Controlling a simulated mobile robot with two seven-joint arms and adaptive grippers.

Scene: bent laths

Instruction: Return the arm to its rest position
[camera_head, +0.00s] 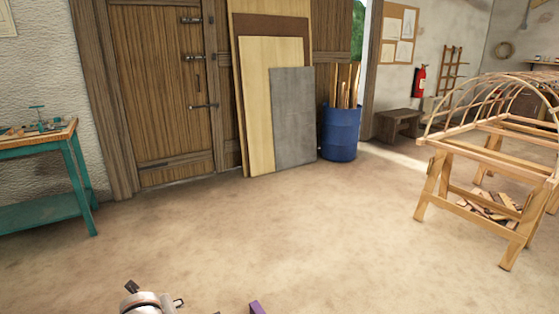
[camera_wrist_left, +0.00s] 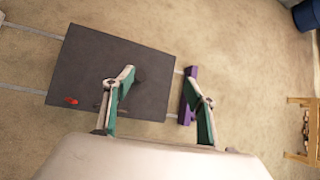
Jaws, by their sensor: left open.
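My left gripper (camera_wrist_left: 161,71) shows in the left wrist view. Its two green-and-grey fingers stand wide apart, with nothing held between them. Below the fingertips, the view looks down towards the floor. In the head view, only a white and dark piece of my own arm (camera_head: 150,302) shows at the bottom edge; the gripper's fingers cannot be made out there. My right gripper is in neither view.
A teal workbench (camera_head: 72,150) stands at the left. Sheets (camera_head: 293,118) lean by a wooden door (camera_head: 163,95), beside a blue barrel (camera_head: 340,133). A wooden trestle with bent laths (camera_head: 437,170) stands at the right. The middle floor (camera_head: 270,225) is clear.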

